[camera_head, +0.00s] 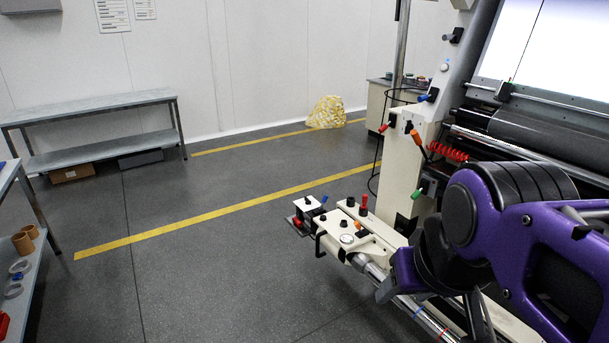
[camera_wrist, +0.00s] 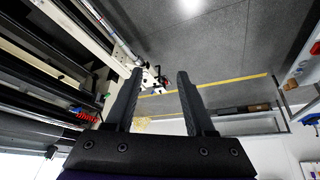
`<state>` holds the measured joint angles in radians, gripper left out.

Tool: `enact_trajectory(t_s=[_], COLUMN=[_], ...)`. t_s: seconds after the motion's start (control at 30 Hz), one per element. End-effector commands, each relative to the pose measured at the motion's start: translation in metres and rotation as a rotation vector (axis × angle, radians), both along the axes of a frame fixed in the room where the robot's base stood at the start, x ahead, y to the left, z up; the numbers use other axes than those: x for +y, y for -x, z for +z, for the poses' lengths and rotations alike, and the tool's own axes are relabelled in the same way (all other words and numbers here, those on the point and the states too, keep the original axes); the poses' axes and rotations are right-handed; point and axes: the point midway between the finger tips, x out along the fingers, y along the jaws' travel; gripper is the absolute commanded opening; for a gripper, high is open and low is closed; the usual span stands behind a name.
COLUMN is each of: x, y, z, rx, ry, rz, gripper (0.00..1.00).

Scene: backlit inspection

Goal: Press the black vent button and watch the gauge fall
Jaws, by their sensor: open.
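A cream control block (camera_head: 372,245) sits at the end of a metal rail on the machine. It carries several black knobs or buttons, one of them at its upper middle (camera_head: 350,202); I cannot tell which is the vent button. A small round white dial (camera_head: 346,239), perhaps the gauge, lies on its top; its reading is too small to make out. My gripper (camera_wrist: 159,74) is open and empty in the wrist view. The block's small end shows far beyond the fingertips, apart from them. In the head view my purple arm covers part of the rail.
The large machine with rollers and a bright backlit panel (camera_head: 550,45) fills the right side. A red coiled hose (camera_head: 447,151) hangs on it. A grey bench (camera_head: 95,108) stands against the wall, and shelving (camera_head: 28,255) at left. The floor between is clear, with yellow lines.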

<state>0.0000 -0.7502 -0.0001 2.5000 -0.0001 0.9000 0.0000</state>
Motion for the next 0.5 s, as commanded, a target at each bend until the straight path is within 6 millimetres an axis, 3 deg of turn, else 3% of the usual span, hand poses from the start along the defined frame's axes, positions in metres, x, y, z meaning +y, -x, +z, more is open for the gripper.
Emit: enact_trajectory(t_s=[0.03, 0.27, 0.5], x=[0.0, 0.0, 0.0], y=[0.0, 0.0, 0.0], z=[0.0, -0.0001, -0.0001], rx=[0.0, 0.0, 0.0], ry=[0.0, 0.0, 0.0], rz=[0.0, 0.0, 0.0], gripper=[0.43, 0.02, 0.0])
